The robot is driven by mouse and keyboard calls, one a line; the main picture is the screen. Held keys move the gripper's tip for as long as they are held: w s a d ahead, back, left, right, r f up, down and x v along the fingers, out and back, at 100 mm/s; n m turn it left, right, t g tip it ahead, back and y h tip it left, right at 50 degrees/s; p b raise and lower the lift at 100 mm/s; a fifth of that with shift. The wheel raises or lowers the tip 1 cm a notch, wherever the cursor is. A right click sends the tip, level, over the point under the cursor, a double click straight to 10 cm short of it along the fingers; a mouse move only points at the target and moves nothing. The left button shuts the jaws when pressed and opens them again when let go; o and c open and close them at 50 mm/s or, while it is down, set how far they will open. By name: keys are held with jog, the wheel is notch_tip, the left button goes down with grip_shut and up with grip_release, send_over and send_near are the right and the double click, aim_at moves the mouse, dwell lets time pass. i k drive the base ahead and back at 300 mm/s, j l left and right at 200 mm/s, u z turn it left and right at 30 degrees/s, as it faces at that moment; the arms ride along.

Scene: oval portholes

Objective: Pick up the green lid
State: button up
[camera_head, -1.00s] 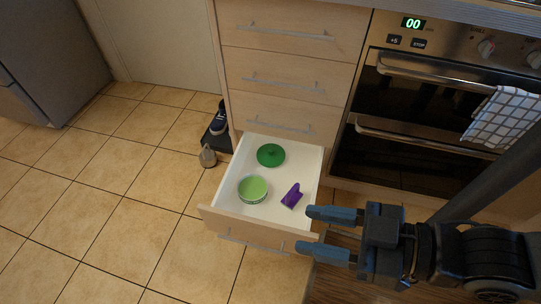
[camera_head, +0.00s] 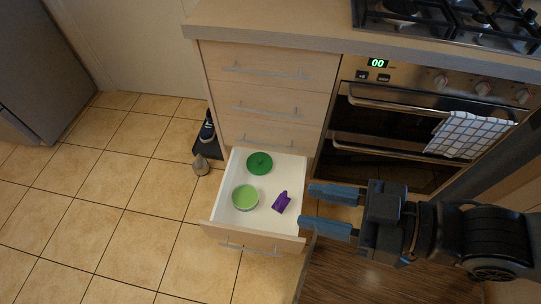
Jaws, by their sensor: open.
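The green lid (camera_head: 260,163) is a dark green disc with a small knob on top. It lies at the back of the open white drawer (camera_head: 228,217), on its floor. My gripper (camera_head: 317,208) is open and empty, with its two blue fingers pointing left. It is to the right of the drawer's front part, apart from the lid. Nothing hides the lid.
A light green bowl (camera_head: 245,197) and a purple object (camera_head: 281,202) share the drawer with the lid. Shut drawers (camera_head: 266,93) and a counter (camera_head: 300,25) rise behind. An oven (camera_head: 372,145) with a checked towel (camera_head: 468,134) stands right. Tiled floor is free at left.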

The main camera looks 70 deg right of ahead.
aim_at(258, 163)
jog(key=i+j+z, duration=0.1)
jog(key=z, duration=0.3)
jog(key=i+j+z, duration=0.1)
jog(key=z, duration=0.3)
jog(key=i+j+z, duration=0.1)
jog(key=z, duration=0.3)
jog(key=i+j+z, duration=0.2)
jog(key=j, duration=0.3)
jog(key=j+z, duration=0.2)
jog(key=j, duration=0.35)
jog(key=i+j+z, duration=0.2)
jog(key=j, duration=0.35)
jog(key=i+j, duration=0.1)
jog(key=j, duration=0.85)
